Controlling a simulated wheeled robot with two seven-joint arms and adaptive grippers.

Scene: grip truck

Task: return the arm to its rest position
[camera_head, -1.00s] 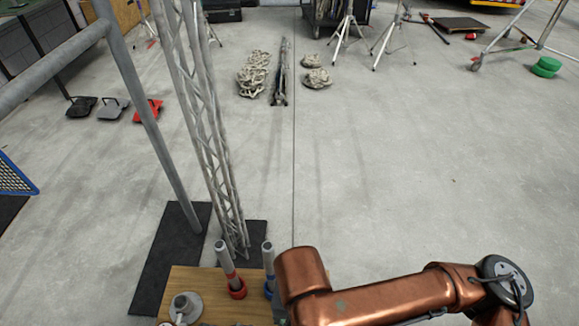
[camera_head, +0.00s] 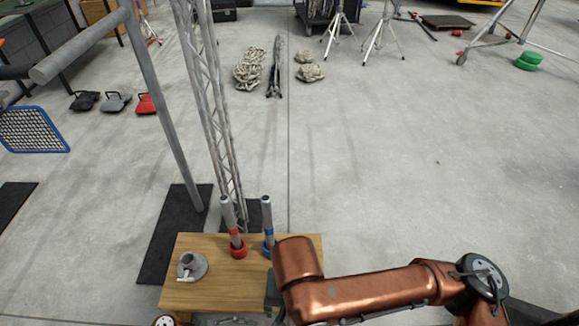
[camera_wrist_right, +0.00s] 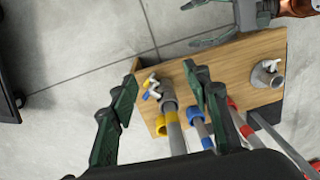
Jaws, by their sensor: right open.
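My right arm (camera_head: 370,290), copper coloured, reaches in from the lower right of the head view over the wooden table's right side. Its gripper is mostly hidden there behind the arm. My left gripper (camera_wrist_right: 205,22) shows at the top of that view beyond the table, fingers apart and empty. In the head view only a bit of copper from my left side shows at the bottom edge.
The wooden table (camera_head: 215,295) bears upright tubes with a red ring (camera_head: 238,250) and a blue ring (camera_head: 267,249), plus a grey round-based fitting (camera_head: 192,266). A yellow-ringed tube (camera_wrist_right: 170,118) shows in the wrist view. A truss (camera_head: 212,110) stands behind.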

